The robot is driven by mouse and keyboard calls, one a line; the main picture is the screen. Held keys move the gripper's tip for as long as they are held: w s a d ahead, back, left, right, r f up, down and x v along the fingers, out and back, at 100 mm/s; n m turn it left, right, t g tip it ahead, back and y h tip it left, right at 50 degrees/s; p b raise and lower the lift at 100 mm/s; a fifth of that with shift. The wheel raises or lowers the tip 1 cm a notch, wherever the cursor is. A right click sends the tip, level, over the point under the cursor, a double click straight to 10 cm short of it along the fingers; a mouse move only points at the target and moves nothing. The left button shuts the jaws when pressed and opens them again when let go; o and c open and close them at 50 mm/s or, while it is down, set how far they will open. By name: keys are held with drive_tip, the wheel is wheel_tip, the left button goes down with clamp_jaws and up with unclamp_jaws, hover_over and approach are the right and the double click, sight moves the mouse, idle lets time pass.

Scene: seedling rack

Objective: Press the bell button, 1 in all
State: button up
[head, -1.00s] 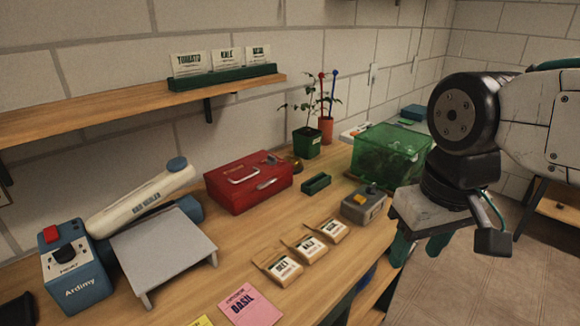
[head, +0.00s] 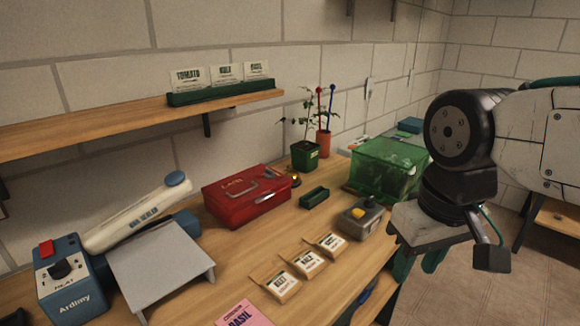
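A small brass-coloured dome (head: 296,180), which looks like the bell, sits on the wooden bench behind the right end of the red toolbox. It is partly hidden by the toolbox, and I cannot make out its button. A grey box with a yellow button (head: 358,213) stands nearer, towards the bench's front edge. My gripper (head: 419,262) hangs at the right, in front of the green bin and well apart from the brass dome. Its two teal fingers show a gap between them, and nothing is seen in it.
The red toolbox (head: 245,197), a dark green block (head: 314,197) and several seed packets (head: 325,245) lie on the bench. A potted plant (head: 305,155) and a translucent green bin (head: 388,167) stand behind. A grey stand (head: 160,270) is at left. A shelf (head: 100,127) overhangs the back left.

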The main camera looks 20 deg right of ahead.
clamp_jaws()
idle(1.5)
